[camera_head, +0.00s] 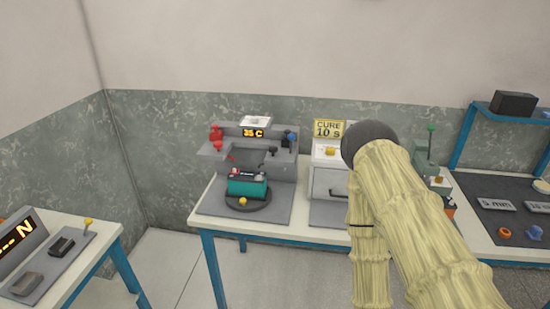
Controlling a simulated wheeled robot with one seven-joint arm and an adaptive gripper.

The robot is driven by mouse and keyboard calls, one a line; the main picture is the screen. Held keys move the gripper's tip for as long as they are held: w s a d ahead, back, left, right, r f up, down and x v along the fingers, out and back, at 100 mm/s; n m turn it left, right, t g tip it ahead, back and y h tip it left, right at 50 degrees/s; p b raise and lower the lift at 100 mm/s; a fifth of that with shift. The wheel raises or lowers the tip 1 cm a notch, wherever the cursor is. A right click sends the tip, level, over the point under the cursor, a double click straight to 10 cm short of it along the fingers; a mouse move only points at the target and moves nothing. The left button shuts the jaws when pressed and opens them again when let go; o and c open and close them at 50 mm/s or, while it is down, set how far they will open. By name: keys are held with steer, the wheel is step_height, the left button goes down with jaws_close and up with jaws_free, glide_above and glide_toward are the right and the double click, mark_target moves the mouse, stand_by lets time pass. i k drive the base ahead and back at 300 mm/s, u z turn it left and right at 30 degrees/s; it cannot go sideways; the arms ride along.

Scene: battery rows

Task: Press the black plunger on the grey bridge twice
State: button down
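The grey bridge (230,150) stands on the long white table in the middle of the head view, with an orange "35 C" display (253,133) on its front. A small black knob (273,151), which looks like the black plunger, sits at the bridge's right part. A dark blue-black knob (289,136) stands just right of it. A teal battery with a black top (247,187) rests on a dark round plate (248,204) in front of the bridge. My arm, in a yellowish sleeve, rises at the right. My gripper is not in view.
Red knobs (215,133) are on the bridge's left arm. A white station with a "CURE 10 s" sign (328,129) stands to the right, partly behind my arm. A dark mat (485,220) with labels lies far right. Another table (98,232) stands at left; floor between is clear.

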mark_target(273, 149)
steer(key=k, duration=0.15)
steer(key=u, duration=2.05)
steer(key=i, duration=1.55)
steer(key=z, duration=2.65)
steer(key=i, duration=0.2)
steer(key=u, duration=0.05)
